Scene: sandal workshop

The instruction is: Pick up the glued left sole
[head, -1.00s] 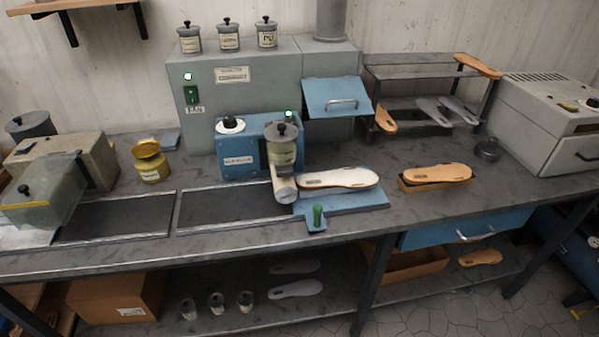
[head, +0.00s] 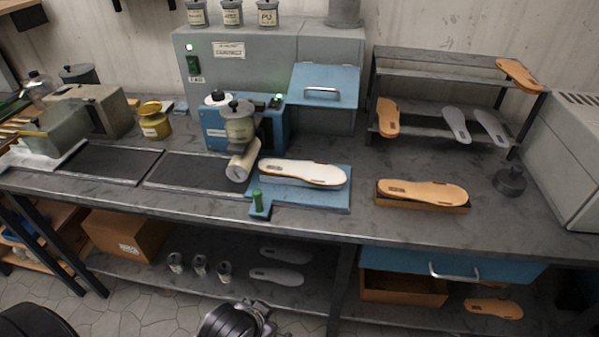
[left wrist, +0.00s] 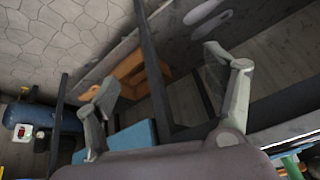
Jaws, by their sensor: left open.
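A sole with a white top and tan edge (head: 302,172) lies flat on the blue plate (head: 330,199) in front of the blue dispenser. It looks like the glued sole, but I cannot tell left from right. A tan sole (head: 422,191) lies on an orange-brown block to its right. My left gripper (left wrist: 162,72) is open and empty in the left wrist view, below the bench top and apart from the soles. A dark part of my arm shows at the bottom of the head view. My right gripper is not in view.
A rack (head: 422,133) with several soles stands at the back right. The blue drawer (head: 405,262) is under the bench edge.

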